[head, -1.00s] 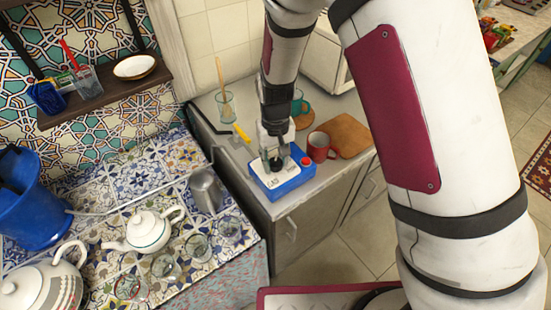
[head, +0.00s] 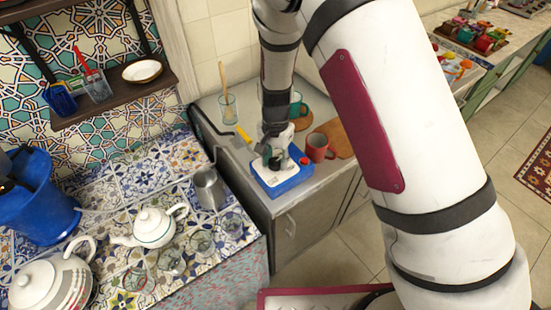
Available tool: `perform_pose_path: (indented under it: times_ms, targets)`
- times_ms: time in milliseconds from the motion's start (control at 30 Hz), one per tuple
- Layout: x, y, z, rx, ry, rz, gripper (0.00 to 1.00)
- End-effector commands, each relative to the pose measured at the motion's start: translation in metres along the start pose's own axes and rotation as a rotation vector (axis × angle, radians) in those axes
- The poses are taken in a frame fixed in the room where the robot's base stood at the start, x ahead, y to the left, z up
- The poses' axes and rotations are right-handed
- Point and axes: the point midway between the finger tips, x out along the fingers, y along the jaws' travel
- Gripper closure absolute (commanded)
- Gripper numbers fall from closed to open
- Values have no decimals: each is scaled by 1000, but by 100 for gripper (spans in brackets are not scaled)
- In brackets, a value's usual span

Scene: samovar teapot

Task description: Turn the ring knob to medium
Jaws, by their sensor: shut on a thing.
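A blue box (head: 290,184) with a white top stands at the front corner of the grey counter. Its dark ring knob (head: 275,163) sits on the white top, partly hidden by my gripper. My gripper (head: 274,160) points down from above and is shut on the knob. A small red part (head: 304,161) shows at the box's right side. The markings on the top are too small to read, so the knob's setting cannot be told.
A red mug (head: 318,148) stands close right of the box, by a wooden board (head: 338,138). A glass (head: 228,108) and a teal mug (head: 299,105) stand behind. A metal jug (head: 208,188) and white teapot (head: 153,226) are on the tiled surface at left.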

Motion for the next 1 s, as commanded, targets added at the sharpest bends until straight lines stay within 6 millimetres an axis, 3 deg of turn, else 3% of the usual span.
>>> perform_pose_path:
  times_ms: [633,667,733,1000]
  targets:
    - [0,-1,0,53,0,-2,94]
    - [0,-1,0,53,1,-3,64]
    - [0,-1,0,53,1,-2,49]
    - [0,0,0,53,0,-1,46]
